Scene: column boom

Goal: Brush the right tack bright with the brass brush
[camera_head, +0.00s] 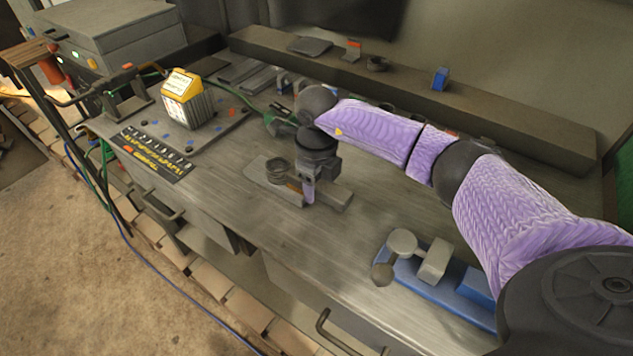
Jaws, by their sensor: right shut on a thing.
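My right arm reaches in from the right, and my right gripper (308,191) points down at the middle of the bench. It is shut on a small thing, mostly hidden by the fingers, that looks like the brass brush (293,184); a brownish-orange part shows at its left. The gripper is right over a grey metal workpiece (258,168) with a round dark piece (278,170) to the left of the fingers and a bar (336,198) to the right. The tacks are too small to make out, and I cannot tell if the brush touches the metal. My left gripper is not in view.
A blue holder (455,294) with grey metal parts stands at the front right, below my arm. A yellow-topped box (183,98) stands at the back left near a black labelled strip (152,154). A raised ledge (480,112) runs along the back. Bare bench (235,205) lies in front.

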